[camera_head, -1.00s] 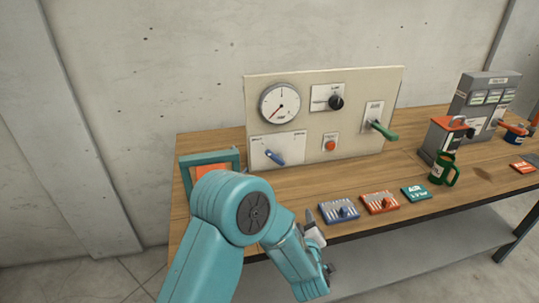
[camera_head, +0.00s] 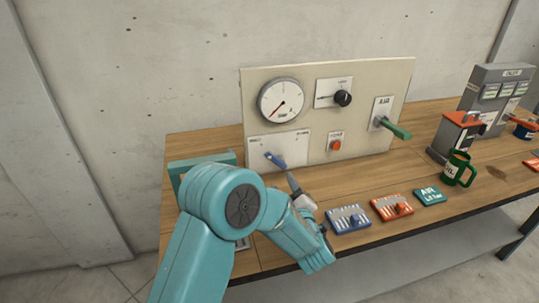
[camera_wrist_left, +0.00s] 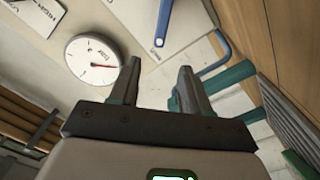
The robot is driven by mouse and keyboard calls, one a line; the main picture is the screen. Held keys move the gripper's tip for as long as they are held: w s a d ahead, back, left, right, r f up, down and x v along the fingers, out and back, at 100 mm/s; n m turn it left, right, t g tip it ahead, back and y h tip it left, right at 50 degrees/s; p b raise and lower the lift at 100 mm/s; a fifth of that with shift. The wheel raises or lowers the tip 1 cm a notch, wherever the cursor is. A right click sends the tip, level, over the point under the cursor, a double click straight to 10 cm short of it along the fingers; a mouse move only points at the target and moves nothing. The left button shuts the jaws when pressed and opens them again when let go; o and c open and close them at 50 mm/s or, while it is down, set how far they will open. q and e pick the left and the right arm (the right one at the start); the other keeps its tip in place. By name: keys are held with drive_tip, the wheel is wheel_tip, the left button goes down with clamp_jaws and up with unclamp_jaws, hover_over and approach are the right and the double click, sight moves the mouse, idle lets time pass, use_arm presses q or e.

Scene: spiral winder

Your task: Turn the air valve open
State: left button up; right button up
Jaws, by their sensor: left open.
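The air valve is a green lever handle (camera_head: 394,128) on a white plate marked AIR (camera_head: 381,112), at the right side of the upright beige panel (camera_head: 300,121). The handle sticks out and slopes down to the right. My left gripper (camera_head: 296,187) is low in front of the panel, left of the valve and apart from it, near a blue lever (camera_head: 274,160). In the left wrist view its two fingers (camera_wrist_left: 157,83) are spread with nothing between them. The green handle is not seen in that view. My right gripper is in no view.
The panel also bears a round gauge (camera_head: 281,101), a black knob (camera_head: 343,98) and a red button (camera_head: 336,145). Blue (camera_head: 348,219), orange (camera_head: 392,207) and green (camera_head: 430,195) pieces lie along the table's front. A green mug (camera_head: 458,170) stands right of them.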

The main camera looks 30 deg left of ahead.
sight(272, 159)
use_arm(q)
drive_tip(key=p+x, duration=0.1)
drive_tip(key=x, duration=0.5)
drive_tip(key=p+x, duration=0.1)
drive_tip(key=x, duration=0.6)
drive_tip(key=shift+w+f, duration=0.2)
drive_tip(key=shift+w, duration=0.15)
drive_tip(key=shift+a, duration=0.2)
drive_tip(key=shift+w, duration=0.15)
drive_tip(key=c, duration=0.4)
clamp_jaws()
